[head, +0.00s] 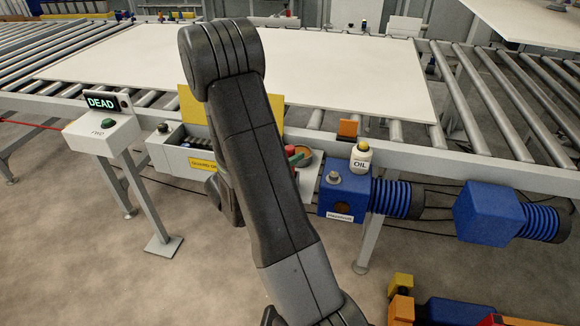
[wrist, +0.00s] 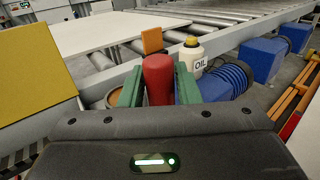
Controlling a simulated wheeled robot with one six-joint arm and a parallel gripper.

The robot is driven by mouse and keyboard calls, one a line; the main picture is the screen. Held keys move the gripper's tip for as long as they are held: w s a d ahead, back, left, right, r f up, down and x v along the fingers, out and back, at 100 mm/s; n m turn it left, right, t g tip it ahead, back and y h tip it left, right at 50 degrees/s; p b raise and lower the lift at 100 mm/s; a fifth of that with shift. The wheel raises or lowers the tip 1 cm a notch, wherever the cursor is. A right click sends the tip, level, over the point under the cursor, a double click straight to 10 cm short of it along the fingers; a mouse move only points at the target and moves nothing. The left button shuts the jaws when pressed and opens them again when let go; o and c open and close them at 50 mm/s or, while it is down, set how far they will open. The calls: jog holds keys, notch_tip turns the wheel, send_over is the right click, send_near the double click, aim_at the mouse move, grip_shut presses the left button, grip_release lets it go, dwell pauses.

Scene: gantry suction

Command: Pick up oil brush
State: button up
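The oil brush shows as a thick red handle (wrist: 158,80) with a rounded top, upright in the middle of the wrist view. My gripper (wrist: 159,84) has one green finger on each side of it, and both look to touch the handle. The red handle also shows in the head view (head: 290,150), just right of my arm, close to a green finger. The brush's lower end is hidden. A round brown tin (head: 304,156) is beside it and shows behind the left finger in the wrist view (wrist: 113,97).
An orange block (head: 347,129) is behind. A yellow panel (head: 191,105) rises on the left. The conveyor with a white board (head: 330,75) lies beyond.

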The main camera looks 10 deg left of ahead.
jog(key=c, duration=0.5)
jog(key=shift+r, duration=0.1)
jog(key=shift+c, duration=0.2)
